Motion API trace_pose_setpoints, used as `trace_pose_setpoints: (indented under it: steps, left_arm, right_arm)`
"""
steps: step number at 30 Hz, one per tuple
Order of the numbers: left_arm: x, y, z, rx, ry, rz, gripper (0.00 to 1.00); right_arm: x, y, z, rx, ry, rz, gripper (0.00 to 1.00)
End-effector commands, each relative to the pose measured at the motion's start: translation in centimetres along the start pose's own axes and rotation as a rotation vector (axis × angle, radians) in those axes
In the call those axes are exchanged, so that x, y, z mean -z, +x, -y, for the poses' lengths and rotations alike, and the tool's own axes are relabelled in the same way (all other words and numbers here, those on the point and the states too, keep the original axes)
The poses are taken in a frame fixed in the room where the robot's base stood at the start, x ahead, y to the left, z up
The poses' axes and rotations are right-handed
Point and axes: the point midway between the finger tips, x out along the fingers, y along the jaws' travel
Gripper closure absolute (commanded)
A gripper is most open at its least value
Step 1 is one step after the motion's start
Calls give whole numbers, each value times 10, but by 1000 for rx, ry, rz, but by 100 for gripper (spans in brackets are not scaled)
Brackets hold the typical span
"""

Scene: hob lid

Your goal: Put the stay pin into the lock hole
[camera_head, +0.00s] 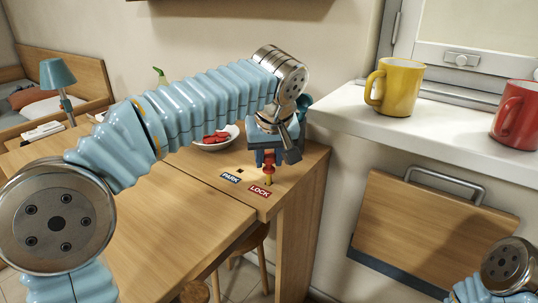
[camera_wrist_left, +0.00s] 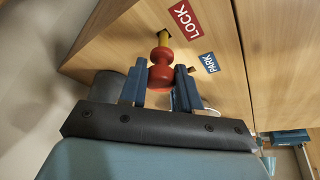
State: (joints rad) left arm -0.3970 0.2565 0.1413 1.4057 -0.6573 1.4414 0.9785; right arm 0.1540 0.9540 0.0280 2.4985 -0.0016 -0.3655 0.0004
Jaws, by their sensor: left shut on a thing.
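The stay pin has a red knob (camera_head: 268,163) and a yellow shaft (camera_head: 268,180). My left gripper (camera_wrist_left: 160,86) is shut on the red knob, which shows between the two blue fingers in the wrist view (camera_wrist_left: 161,66). The pin stands about upright over the wooden counter, shaft down. In the wrist view the yellow shaft (camera_wrist_left: 163,40) meets the dark lock hole (camera_wrist_left: 163,31) beside the red LOCK label (camera_wrist_left: 186,19); its tip is hidden, and how deep it sits cannot be told. My right gripper is out of view.
A blue PARK label (camera_head: 231,178) lies left of the LOCK label, by a small dark hole (camera_head: 239,170). A white bowl of red pieces (camera_head: 216,140) is behind. Yellow (camera_head: 398,88) and red (camera_head: 517,115) mugs stand on the right ledge. The front wooden surface is clear.

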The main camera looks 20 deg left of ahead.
Motion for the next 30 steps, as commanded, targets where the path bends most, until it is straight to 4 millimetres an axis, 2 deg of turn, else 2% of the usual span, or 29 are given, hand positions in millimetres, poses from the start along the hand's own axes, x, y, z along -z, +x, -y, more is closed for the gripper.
trace_pose_setpoints:
  steps: [30]
  left_arm:
    - [-10,24,0,0,0,0,97]
  right_arm:
    - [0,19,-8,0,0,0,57]
